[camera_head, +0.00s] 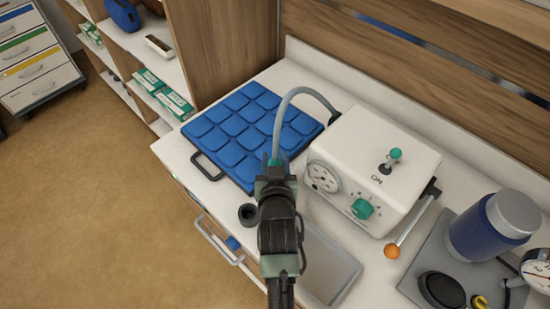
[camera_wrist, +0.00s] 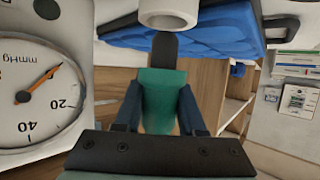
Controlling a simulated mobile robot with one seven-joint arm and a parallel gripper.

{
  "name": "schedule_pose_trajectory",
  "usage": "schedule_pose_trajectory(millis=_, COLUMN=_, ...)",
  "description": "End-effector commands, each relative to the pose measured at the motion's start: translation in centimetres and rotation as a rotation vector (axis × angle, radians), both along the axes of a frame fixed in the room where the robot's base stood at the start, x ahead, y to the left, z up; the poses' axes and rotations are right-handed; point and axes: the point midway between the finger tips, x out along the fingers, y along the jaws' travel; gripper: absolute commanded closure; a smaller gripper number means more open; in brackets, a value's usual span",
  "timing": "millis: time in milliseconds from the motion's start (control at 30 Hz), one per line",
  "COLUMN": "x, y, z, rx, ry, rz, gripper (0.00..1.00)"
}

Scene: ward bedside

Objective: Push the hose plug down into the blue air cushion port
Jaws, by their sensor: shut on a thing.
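The blue air cushion (camera_head: 250,120), a quilted pad, lies flat on the white bedside top; its edge also shows in the wrist view (camera_wrist: 225,25). My gripper (camera_head: 274,172) is at the cushion's front right edge, shut on the teal hose plug (camera_head: 276,161). In the wrist view, the plug (camera_wrist: 162,95) sits between the dark fingers, with a dark part beyond it. A grey hose (camera_head: 282,115) rises from the plug and arcs to the pump. A pale ring-like end (camera_wrist: 168,18) shows above the plug in the wrist view. I cannot make out the port clearly.
The white pump box (camera_head: 370,165) with a gauge (camera_head: 323,177) and teal knob stands close on the right. A black ring (camera_head: 248,214) and a grey tray (camera_head: 330,262) are near my arm.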

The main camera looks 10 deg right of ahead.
Motion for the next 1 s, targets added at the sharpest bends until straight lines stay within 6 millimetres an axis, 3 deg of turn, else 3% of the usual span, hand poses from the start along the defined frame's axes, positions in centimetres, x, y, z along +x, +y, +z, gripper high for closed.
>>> schedule_pose_trajectory(millis=1000, x=0.0, y=0.0, z=-2.1, rx=0.0, ry=-0.001, rz=0.0, gripper=1.0)
